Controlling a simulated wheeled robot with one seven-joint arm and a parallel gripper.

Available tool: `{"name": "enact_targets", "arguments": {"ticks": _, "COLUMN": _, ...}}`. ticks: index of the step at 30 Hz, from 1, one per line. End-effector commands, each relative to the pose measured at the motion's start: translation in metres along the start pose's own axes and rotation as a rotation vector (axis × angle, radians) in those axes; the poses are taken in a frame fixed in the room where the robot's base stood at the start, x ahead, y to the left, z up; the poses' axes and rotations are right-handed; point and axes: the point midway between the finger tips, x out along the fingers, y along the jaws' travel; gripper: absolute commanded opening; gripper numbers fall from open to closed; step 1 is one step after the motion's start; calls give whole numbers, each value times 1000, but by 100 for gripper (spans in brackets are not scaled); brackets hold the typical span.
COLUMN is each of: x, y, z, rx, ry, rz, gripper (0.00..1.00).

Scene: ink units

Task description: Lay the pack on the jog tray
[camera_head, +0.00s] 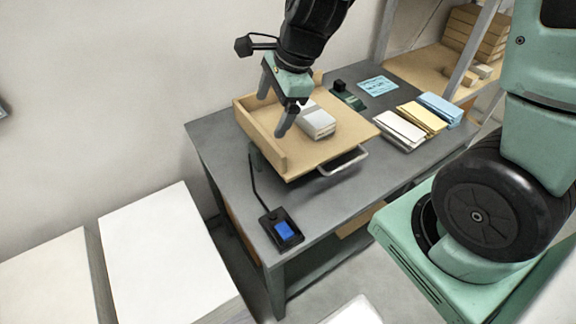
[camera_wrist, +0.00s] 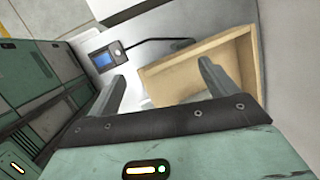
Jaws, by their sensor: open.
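The jog tray (camera_head: 264,140) is a shallow wooden tray with raised walls at the left and back and a metal handle at its front right. The pack (camera_head: 318,121), a white and grey block of paper, lies flat on the tray's floor. My gripper (camera_head: 272,115) is open and empty above the left part of the tray, left of the pack and apart from it. In the wrist view, both fingers of my gripper (camera_wrist: 162,72) are spread, with part of the tray (camera_wrist: 250,62) behind the right one. I cannot make out the pack there.
A small control box with a blue screen (camera_head: 284,230) sits at the table's front left, cabled toward the tray. White, yellow and blue paper stacks (camera_head: 421,118) lie right of the tray. Two large white paper stacks (camera_head: 160,250) stand lower left. Shelving (camera_head: 470,50) is behind.

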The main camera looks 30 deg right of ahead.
Motion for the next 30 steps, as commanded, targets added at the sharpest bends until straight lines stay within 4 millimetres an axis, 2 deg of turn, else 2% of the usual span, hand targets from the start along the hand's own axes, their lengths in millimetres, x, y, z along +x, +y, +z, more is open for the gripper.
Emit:
{"name": "enact_targets", "arguments": {"ticks": 1, "x": -6, "y": 24, "z": 26, "rx": -256, "ry": -17, "rz": 40, "gripper": 85}}
{"name": "enact_targets", "arguments": {"ticks": 3, "x": -13, "y": 57, "z": 52, "rx": -632, "ry": -40, "rz": 97, "gripper": 85}}
{"name": "enact_targets", "arguments": {"ticks": 6, "x": -26, "y": 106, "z": 75, "rx": -1158, "ry": -73, "rz": 176, "gripper": 85}}
{"name": "enact_targets", "arguments": {"ticks": 9, "x": -38, "y": 146, "z": 84, "rx": -1620, "ry": -102, "rz": 246, "gripper": 85}}
{"name": "enact_targets", "arguments": {"ticks": 13, "x": -49, "y": 180, "z": 84, "rx": -2056, "ry": -129, "rz": 322, "gripper": 85}}
{"name": "enact_targets", "arguments": {"ticks": 15, "x": -53, "y": 189, "z": 82, "rx": -2202, "ry": -138, "rz": 349, "gripper": 85}}
{"name": "enact_targets", "arguments": {"ticks": 18, "x": -56, "y": 196, "z": 81, "rx": -2311, "ry": -145, "rz": 372, "gripper": 85}}
{"name": "enact_targets", "arguments": {"ticks": 30, "x": -56, "y": 197, "z": 80, "rx": -2331, "ry": -148, "rz": 376, "gripper": 85}}
